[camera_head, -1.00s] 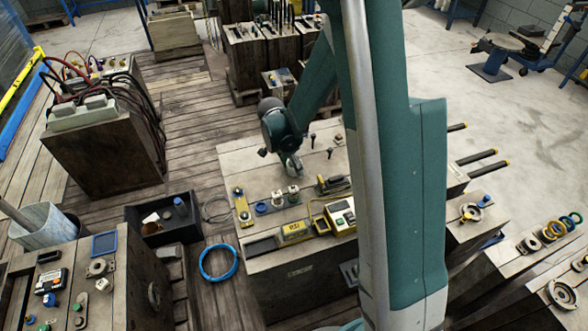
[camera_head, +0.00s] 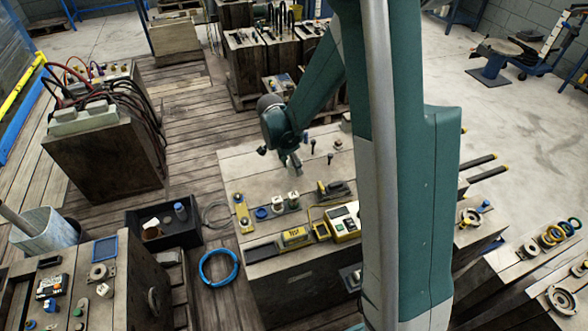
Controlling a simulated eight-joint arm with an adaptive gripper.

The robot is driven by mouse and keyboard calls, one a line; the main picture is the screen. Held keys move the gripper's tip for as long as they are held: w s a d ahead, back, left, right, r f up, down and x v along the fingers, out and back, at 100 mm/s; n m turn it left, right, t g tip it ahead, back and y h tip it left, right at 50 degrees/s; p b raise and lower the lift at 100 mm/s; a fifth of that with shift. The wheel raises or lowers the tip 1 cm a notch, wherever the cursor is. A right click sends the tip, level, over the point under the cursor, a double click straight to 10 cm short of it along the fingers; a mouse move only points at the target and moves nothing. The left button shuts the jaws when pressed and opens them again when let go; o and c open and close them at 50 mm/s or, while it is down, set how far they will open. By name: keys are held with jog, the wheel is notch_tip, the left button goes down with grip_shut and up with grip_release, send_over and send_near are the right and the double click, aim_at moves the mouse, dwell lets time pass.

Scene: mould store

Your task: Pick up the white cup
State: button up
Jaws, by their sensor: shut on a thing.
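My gripper (camera_head: 295,164) is above the back part of the pale-topped block (camera_head: 240,170), pointing down. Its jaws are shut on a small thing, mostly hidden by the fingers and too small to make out. Two small white cup-like pieces (camera_head: 278,204) (camera_head: 293,198) stand on the block just in front of and below my gripper, apart from it. A whitish piece (camera_head: 152,224) also lies in the black bin (camera_head: 190,236) at the left. I cannot tell for sure which of these is the white cup, or whether it is in my jaws.
A blue cap (camera_head: 261,213), a brass-coloured plate (camera_head: 243,212), a yellow test device (camera_head: 343,222) and a dark-handled tool (camera_head: 333,190) crowd the block's front. Thin dark pegs (camera_head: 313,145) stand beside my gripper. A blue ring (camera_head: 219,267) lies on the floor.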

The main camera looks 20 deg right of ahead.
jog(key=shift+r+p, duration=0.65)
jog(key=shift+r, duration=2.55)
